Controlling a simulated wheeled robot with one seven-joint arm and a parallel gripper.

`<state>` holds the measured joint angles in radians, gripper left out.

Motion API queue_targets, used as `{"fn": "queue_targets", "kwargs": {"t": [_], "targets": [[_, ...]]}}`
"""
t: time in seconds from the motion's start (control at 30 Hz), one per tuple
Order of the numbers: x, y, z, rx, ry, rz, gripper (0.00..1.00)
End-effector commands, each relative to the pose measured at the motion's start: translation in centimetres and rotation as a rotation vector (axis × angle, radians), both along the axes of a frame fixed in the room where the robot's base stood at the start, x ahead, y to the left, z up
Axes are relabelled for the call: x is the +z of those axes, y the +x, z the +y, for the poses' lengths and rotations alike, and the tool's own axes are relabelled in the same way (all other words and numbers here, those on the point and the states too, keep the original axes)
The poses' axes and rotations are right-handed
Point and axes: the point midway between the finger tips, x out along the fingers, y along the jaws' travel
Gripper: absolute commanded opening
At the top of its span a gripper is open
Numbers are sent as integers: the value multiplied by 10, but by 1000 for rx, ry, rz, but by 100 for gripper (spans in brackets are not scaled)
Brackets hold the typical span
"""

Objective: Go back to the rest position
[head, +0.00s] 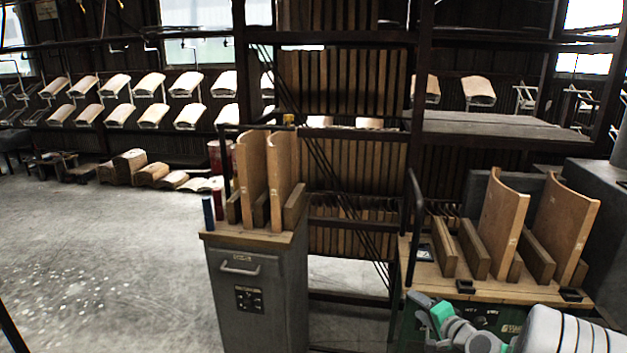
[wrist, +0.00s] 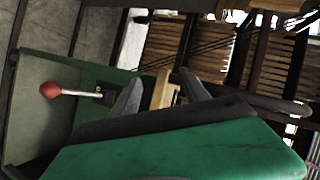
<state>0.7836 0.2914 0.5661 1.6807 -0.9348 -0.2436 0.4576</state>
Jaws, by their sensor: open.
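My gripper (wrist: 160,88) shows in the wrist view as two grey fingers set apart, with nothing held between them. Behind the fingers, a light wooden edge and dark rack bars show. In the head view, part of my grey and green arm is low at the right, in front of the green bench (head: 408,318). I cannot make out the fingertips clearly there. Curved wooden panels (head: 503,232) stand upright between wooden blocks on that bench, apart from my arm. Two more curved panels (head: 252,180) stand upright on the grey cabinet (head: 255,300).
A red-knobbed lever (wrist: 50,90) sticks out from a green face in the wrist view, left of the fingers. Stacked wood (head: 130,165) lies on the floor at left.

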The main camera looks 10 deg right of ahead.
Motion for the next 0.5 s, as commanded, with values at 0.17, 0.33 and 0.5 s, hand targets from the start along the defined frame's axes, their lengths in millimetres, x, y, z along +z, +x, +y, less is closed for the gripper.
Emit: {"fn": "queue_targets", "kwargs": {"t": [0.17, 0.33, 0.5], "targets": [[121, -43, 129, 363, -423, 264, 53], [205, -147, 191, 608, -753, 498, 53], [252, -241, 206, 740, -913, 657, 53]]}}
